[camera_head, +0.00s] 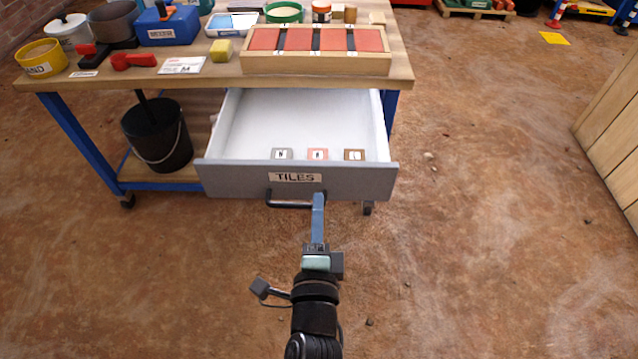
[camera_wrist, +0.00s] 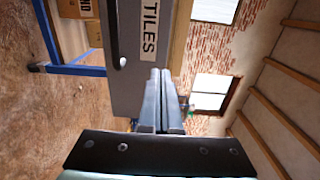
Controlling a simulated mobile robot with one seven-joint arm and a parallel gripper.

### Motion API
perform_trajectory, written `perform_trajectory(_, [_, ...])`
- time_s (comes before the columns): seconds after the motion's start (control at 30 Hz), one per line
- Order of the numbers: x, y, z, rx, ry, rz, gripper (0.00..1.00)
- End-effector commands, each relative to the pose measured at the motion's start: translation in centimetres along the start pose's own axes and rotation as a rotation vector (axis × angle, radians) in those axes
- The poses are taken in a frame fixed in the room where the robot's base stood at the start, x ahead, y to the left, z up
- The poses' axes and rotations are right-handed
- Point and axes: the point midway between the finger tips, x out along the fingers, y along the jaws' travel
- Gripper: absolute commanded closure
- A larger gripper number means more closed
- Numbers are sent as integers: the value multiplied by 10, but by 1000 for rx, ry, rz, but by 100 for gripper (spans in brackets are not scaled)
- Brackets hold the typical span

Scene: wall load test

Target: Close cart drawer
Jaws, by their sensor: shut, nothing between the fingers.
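The cart drawer (camera_head: 235,179) is pulled out under the wooden top of the cart (camera_head: 215,76). Its grey front carries a TILES label, which also shows on the drawer front in the wrist view (camera_wrist: 128,75). Inside, the drawer is white and holds three small tiles (camera_head: 317,154) near the front. A dark bar handle (camera_head: 288,204) hangs low on the front. My gripper (camera_head: 318,198) is shut and empty, its fingertips at the drawer front just right of the handle. In the wrist view my gripper (camera_wrist: 163,75) points at the front; I cannot tell whether it touches.
On the cart top stand a wooden tray with red panels (camera_head: 315,64), a blue box (camera_head: 170,27), a yellow sand tub (camera_head: 42,60) and other small items. A black bucket (camera_head: 157,138) sits on the lower shelf. The floor (camera_head: 480,200) to the right is clear up to a wooden crate (camera_head: 612,125).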

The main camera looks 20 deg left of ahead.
Motion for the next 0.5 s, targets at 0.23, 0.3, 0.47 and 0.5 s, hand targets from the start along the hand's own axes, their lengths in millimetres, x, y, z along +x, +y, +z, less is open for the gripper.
perform_trajectory(0.23, [39, 0, -1, 0, 1, -2, 100])
perform_trajectory(0.3, [46, 0, 0, -2, 0, -1, 100])
perform_trajectory(0.47, [55, 0, 0, -1, -1, 1, 100])
perform_trajectory(0.5, [56, 0, 0, -1, -1, 0, 100])
